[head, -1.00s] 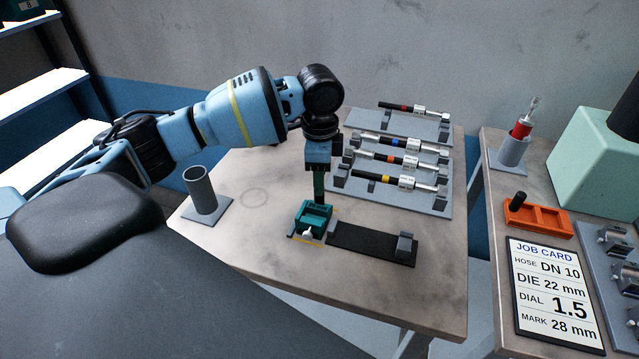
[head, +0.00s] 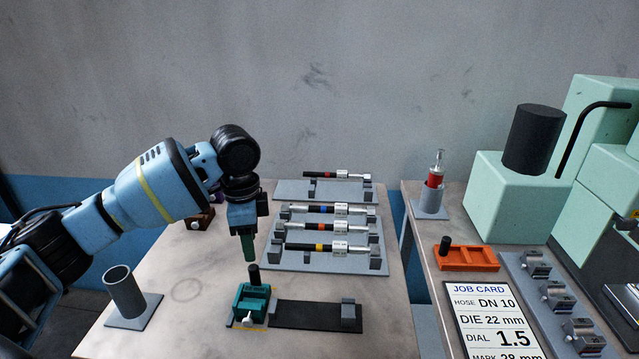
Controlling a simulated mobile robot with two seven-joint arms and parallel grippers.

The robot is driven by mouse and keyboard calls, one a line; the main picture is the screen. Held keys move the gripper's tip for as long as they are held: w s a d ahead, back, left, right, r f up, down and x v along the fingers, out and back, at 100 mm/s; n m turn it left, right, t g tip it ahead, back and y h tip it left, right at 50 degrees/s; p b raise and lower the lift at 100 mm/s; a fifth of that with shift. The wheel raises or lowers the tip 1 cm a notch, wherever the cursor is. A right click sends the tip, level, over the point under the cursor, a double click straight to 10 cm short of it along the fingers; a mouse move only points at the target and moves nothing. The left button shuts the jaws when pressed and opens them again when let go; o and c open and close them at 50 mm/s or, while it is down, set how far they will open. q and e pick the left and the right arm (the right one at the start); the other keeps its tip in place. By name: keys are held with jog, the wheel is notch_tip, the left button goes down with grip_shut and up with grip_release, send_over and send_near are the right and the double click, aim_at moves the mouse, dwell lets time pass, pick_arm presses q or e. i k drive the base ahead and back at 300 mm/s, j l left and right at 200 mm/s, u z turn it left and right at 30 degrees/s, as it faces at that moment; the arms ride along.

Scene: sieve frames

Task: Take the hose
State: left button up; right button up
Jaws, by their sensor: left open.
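Several short black hoses with silver fittings lie on grey racks. My left gripper (head: 250,260) is open, pointing down just above a black upright peg (head: 254,276) at the teal clamp block (head: 249,301). It stands left of the front rack, apart from the hoses. My right gripper is out of view.
A black strip (head: 305,315) with a grey post lies right of the teal block. A grey tube holder (head: 124,291) stands at left. The right bench has an orange tray (head: 470,259), a job card reading DN 10 (head: 488,320) and green machinery (head: 505,190).

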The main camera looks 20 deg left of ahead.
aim_at(338, 249)
jog(key=k, duration=1)
